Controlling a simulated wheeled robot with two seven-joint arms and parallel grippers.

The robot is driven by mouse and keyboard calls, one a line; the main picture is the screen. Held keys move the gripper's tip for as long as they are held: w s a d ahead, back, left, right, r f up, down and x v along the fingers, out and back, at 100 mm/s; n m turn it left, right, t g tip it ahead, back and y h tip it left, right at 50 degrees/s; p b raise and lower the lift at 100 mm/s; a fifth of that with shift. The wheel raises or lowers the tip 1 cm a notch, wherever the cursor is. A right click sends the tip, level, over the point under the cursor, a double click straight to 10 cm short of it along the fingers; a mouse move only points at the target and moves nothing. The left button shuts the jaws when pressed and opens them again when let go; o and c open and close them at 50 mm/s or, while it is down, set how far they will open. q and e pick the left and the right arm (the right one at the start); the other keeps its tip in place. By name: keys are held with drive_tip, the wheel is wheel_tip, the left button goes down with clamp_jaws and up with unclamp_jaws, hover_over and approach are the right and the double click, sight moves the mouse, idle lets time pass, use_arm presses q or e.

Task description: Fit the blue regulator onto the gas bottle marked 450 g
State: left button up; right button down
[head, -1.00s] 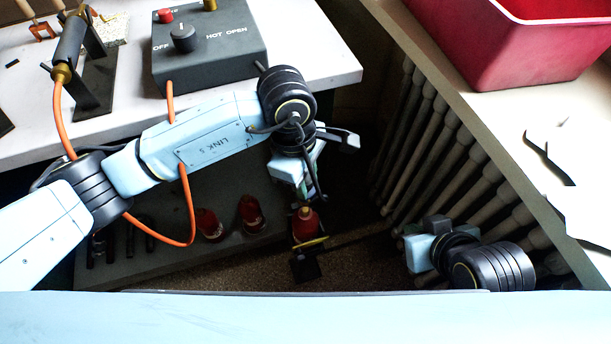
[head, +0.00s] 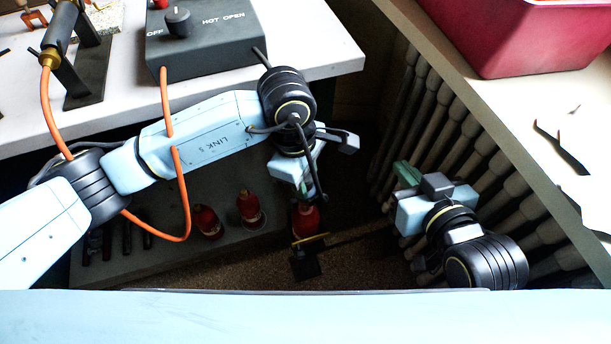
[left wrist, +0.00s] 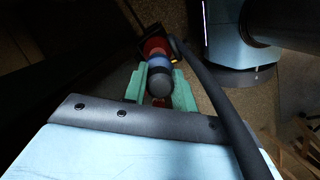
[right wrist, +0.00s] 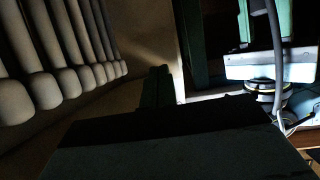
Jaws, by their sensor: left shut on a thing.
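My left gripper (head: 305,191) hangs above a red gas bottle (head: 306,218) standing in a dark holder with a yellow bar. In the left wrist view its green fingers (left wrist: 160,86) are shut on the blue regulator (left wrist: 159,66), which has a rounded grey end towards the camera. The red bottle (left wrist: 153,46) lies directly beyond the regulator, in line with it. I cannot tell whether they touch or are joined. The bottle's marking is not readable. My right gripper (head: 405,174) is raised, empty, to the right; its fingers look together in the right wrist view (right wrist: 157,87).
Two more red bottles (head: 207,222) (head: 250,208) stand on a low grey shelf (head: 175,258). The white bench (head: 330,60) holds a grey control box (head: 210,45). An orange hose (head: 185,205) loops beside my left arm. A ribbed radiator (head: 455,150) and a sill with a red bin (head: 520,45) are right.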

use_arm(q)
drive_tip(key=shift+f+b, duration=0.45)
drive_tip(key=shift+f, duration=0.15)
use_arm(e)
drive_tip(key=shift+w+a+r+t+y, duration=0.25)
drive_tip(key=shift+r+t, duration=0.25)
drive_tip(key=shift+r, duration=0.2)
drive_tip(key=shift+w+a+r+t+y, duration=0.2)
drive_tip(key=shift+r+t, duration=0.3)
drive_tip(key=shift+r, duration=0.2)
drive_tip(key=shift+w+a+r+t+y, duration=0.25)
drive_tip(key=shift+r+t, duration=0.25)
drive_tip(key=shift+r, duration=0.2)
use_arm(q)
drive_tip(key=shift+f+b, duration=0.1)
drive_tip(key=shift+b, duration=0.3)
use_arm(e)
drive_tip(key=shift+f, duration=0.45)
use_arm(q)
drive_tip(key=shift+f, duration=0.2)
use_arm(e)
drive_tip(key=shift+f, duration=0.15)
use_arm(q)
drive_tip(key=shift+f+b, duration=0.35)
drive_tip(key=shift+b, duration=0.15)
use_arm(e)
drive_tip(key=shift+f, duration=0.35)
